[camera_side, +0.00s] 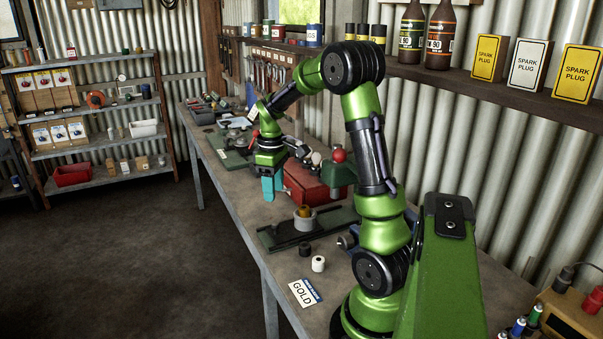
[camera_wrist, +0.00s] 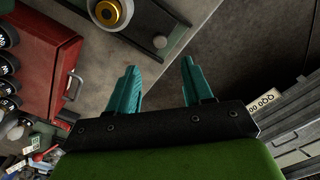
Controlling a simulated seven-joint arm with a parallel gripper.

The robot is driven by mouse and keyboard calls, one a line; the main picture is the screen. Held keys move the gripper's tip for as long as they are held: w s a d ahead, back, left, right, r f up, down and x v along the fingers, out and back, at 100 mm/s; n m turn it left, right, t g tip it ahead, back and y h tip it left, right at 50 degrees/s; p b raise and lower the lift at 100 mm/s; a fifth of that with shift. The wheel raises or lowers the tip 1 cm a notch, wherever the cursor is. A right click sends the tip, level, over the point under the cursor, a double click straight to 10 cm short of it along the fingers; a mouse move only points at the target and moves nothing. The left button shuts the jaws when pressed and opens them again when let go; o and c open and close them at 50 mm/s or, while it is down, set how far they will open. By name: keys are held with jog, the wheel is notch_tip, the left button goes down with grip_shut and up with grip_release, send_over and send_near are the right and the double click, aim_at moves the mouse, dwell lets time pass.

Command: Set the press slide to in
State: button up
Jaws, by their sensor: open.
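The press slide appears to be the long dark green plate (camera_side: 335,222) on the bench, in the side view. A grey ring-shaped holder (camera_side: 304,220) with a gold-coloured piece (camera_side: 304,211) in it stands on it. In the wrist view the plate (camera_wrist: 145,30), the holder (camera_wrist: 126,14) and the gold piece (camera_wrist: 105,11) show at the top, beyond my fingers, with a small round grey knob (camera_wrist: 160,41) on the plate. My gripper (camera_side: 270,188) is beyond the plate in the side view, fingers down, near the bench's front edge. In the wrist view its teal fingers (camera_wrist: 160,80) are apart with nothing between them.
A red metal box (camera_side: 304,186) stands close right of my gripper. The bench edge drops to open floor (camera_side: 120,260) on the left.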

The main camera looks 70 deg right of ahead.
aim_at(275, 222)
notch_tip(275, 222, down, 10)
jog(key=shift+f, duration=0.15)
dwell(0.3)
grip_shut()
